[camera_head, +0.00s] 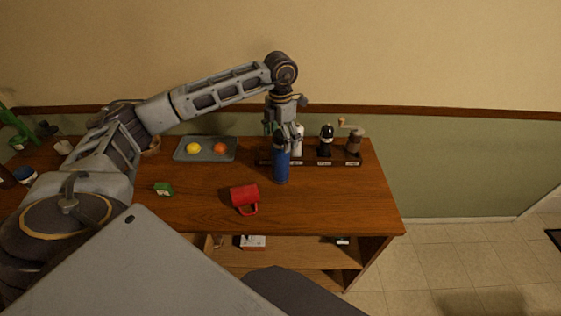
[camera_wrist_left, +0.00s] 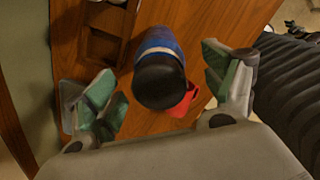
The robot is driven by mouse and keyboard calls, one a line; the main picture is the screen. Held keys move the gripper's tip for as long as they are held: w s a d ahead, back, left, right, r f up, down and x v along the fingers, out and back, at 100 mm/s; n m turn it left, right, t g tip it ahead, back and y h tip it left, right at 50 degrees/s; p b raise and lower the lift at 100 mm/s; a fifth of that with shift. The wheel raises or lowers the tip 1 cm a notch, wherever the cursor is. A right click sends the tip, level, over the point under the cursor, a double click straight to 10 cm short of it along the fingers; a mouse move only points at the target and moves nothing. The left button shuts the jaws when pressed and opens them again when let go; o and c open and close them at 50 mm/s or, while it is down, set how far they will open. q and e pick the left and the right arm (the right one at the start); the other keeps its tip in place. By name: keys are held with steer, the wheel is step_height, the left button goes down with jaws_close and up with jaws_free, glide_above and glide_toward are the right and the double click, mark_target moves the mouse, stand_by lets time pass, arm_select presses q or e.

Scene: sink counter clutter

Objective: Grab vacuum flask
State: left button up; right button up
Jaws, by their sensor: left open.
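The vacuum flask (camera_head: 281,165) is a blue cylinder with a black cap, standing upright on the wooden counter. In the left wrist view the flask (camera_wrist_left: 160,70) shows cap first, between the two spread fingers. My left gripper (camera_head: 284,132) comes down from above at the flask's top. It is open, with its green-padded fingers (camera_wrist_left: 160,92) on either side of the cap and a visible gap to each. The flask's top is partly hidden by the gripper in the head view. My right gripper is not in view.
A red mug (camera_head: 244,197) lies in front of the flask. A dark rack (camera_head: 310,162) with a white bottle, a black-topped bottle and a grinder (camera_head: 353,142) stands behind it. A grey tray (camera_head: 205,159) holds lemon and orange fruit.

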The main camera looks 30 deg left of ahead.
mark_target(280, 160)
arm_select(q)
steer(key=shift+w+f+p, duration=0.1)
steer(key=shift+f+p, duration=0.4)
steer(key=shift+f, duration=1.7)
jaws_close()
